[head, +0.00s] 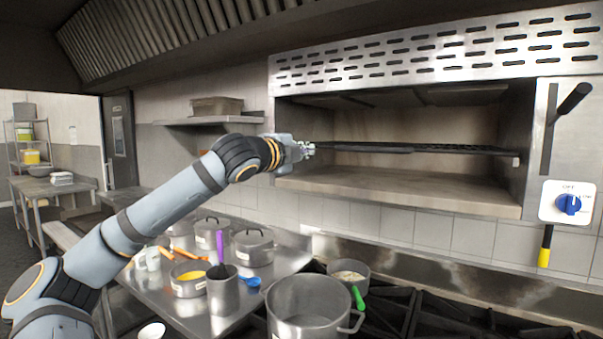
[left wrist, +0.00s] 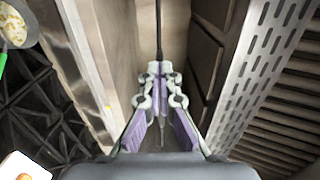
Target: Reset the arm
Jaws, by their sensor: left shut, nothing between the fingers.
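My left arm reaches up from the lower left in the head view. Its gripper (head: 308,150) is at the left front of the open wall oven or broiler (head: 400,190), close to the left end of the dark rack (head: 420,149) inside. In the left wrist view the gripper (left wrist: 160,72) has its fingers together with nothing held between them. The rack shows there as a thin dark line beyond the fingertips; I cannot tell whether they touch it. My right gripper is in neither view.
Below stand a large pot (head: 305,300), a smaller pan with a green handle (head: 358,297), and a stove (head: 450,315). A steel table (head: 200,325) holds several lidded pots and utensils. A blue knob (head: 568,204) is at the right. A vent hood (head: 170,35) hangs above.

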